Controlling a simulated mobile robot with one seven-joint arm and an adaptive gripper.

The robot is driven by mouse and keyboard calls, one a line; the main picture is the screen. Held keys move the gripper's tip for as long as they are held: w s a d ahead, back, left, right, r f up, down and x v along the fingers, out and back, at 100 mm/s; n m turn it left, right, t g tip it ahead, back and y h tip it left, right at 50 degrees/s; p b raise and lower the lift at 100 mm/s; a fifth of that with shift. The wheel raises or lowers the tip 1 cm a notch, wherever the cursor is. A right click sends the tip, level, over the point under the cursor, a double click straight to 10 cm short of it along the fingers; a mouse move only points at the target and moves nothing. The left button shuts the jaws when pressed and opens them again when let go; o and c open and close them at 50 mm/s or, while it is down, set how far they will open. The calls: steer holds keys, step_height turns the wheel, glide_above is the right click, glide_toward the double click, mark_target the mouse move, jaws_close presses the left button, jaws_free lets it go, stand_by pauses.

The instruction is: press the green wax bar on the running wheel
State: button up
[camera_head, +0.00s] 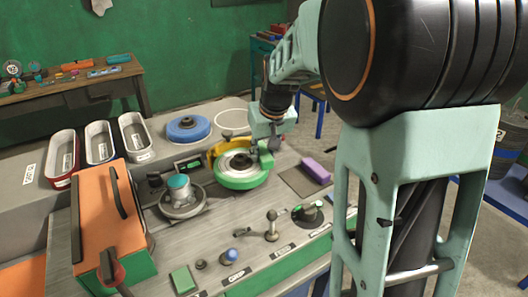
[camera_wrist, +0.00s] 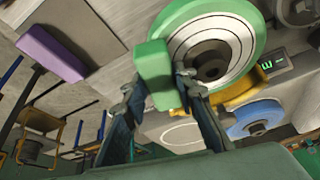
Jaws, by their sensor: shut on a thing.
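The green wax bar (camera_wrist: 155,72) is held between the two fingers of my gripper (camera_wrist: 158,86) in the wrist view. In that view the bar overlaps the outer edge of the wheel (camera_wrist: 246,32), which has a green rim and pale face. I cannot tell if they touch. A yellow guard (camera_head: 214,153) curves round the wheel's far side. Whether the wheel turns cannot be told from these stills.
A purple bar (camera_head: 317,170) lies right of the wheel. A blue disc (camera_head: 188,128) is behind it, and a round machine part with a teal cap (camera_head: 179,182) is to its left. Levers and knobs (camera_head: 271,226) stand in front. A lit display (camera_wrist: 272,65) is beside the guard.

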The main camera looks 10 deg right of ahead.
steer(key=shift+r+p, duration=2.9)
steer(key=shift+r, duration=1.15)
